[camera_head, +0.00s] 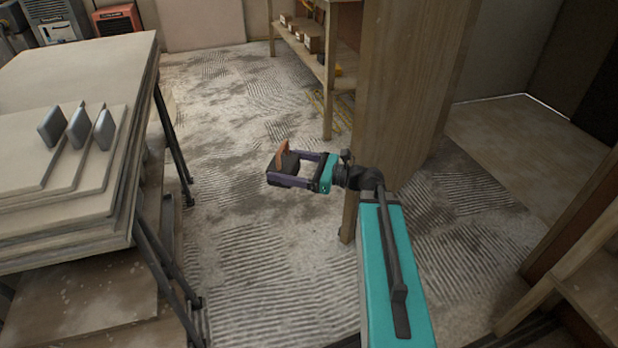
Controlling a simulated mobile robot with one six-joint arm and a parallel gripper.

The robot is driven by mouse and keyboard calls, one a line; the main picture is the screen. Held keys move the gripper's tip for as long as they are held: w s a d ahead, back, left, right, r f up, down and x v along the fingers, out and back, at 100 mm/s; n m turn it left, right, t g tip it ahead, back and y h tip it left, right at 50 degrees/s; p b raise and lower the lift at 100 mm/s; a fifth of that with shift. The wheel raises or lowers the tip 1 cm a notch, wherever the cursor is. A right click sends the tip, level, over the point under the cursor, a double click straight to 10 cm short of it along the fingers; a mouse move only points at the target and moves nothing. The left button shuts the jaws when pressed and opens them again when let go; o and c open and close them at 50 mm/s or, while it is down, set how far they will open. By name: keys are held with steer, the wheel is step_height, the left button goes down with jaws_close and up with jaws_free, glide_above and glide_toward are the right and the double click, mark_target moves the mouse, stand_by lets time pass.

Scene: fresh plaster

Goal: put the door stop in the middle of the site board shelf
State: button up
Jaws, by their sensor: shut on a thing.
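My gripper (284,172) is out over the floor near the middle of the view, at the end of my teal arm. Its dark jaws are shut on a small brown wedge-like piece, which I take for the door stop (282,151). The piece sticks up above the jaws, and its lower part is hidden by them. It is held clear of the stacked boards. A wooden shelf unit (328,72) stands behind at the top, with boxes on it. I cannot tell whether this is the site board shelf.
A stack of pale boards (85,215) on dark trestle legs fills the left, with three grey upright pieces (78,125) on top. A tall wooden panel (405,85) stands just behind my arm. Wooden shelving (590,280) is at lower right. Ridged floor (275,265) lies open between.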

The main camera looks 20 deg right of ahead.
mark_target(268, 168)
steer(key=shift+n+g+y, duration=0.3)
steer(key=a+r, duration=0.3)
steer(key=s+a+r, duration=0.1)
steer(key=a+r, duration=0.1)
steer(key=shift+a, duration=0.2)
